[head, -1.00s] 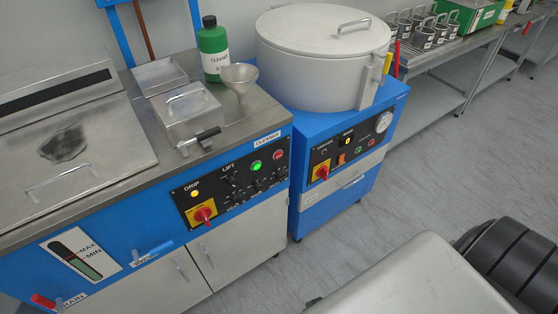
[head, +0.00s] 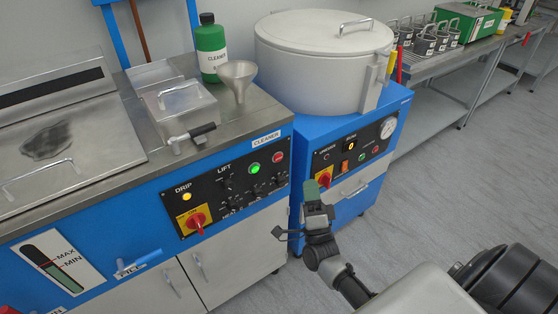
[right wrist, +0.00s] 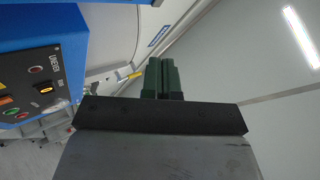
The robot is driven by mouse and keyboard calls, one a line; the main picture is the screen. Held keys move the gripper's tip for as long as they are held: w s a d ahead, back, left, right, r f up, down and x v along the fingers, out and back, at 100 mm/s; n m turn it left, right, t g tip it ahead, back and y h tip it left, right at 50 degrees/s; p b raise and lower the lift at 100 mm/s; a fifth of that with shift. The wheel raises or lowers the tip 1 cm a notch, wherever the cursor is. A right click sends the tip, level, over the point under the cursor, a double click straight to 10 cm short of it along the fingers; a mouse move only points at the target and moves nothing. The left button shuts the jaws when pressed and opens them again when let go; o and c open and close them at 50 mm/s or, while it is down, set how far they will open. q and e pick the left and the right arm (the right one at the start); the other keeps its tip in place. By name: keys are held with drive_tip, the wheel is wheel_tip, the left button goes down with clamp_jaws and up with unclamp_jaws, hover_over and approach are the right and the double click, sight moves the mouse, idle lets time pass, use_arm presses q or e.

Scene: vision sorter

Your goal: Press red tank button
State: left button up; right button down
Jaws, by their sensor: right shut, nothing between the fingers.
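The left machine marked CLEANER has a black panel (head: 238,186) on its blue front. A red button (head: 277,157) sits at the panel's upper right, beside a lit green button (head: 254,169). The right machine's panel (head: 352,157) also has a small red button (head: 376,148) and a green one (head: 366,157). My left gripper is not in view.
A red-and-yellow rotary switch (head: 194,220) and a lit yellow DRIP lamp (head: 187,196) are on the CLEANER panel. A blue handle (head: 138,263) sticks out at lower left. A funnel (head: 237,80) and green bottle (head: 211,48) stand on top. Floor (head: 440,180) at right is clear.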

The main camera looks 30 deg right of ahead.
sight(278, 158)
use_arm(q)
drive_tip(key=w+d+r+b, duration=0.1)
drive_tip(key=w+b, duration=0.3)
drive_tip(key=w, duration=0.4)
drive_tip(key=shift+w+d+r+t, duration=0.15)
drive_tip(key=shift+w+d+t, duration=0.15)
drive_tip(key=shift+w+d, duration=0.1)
use_arm(e)
drive_tip(key=w, duration=0.8)
drive_tip(key=shift+w+a, duration=0.35)
drive_tip(key=shift+w, duration=0.05)
drive_tip(key=shift+f, duration=0.1)
drive_tip(key=shift+y, duration=0.3)
idle(0.6)
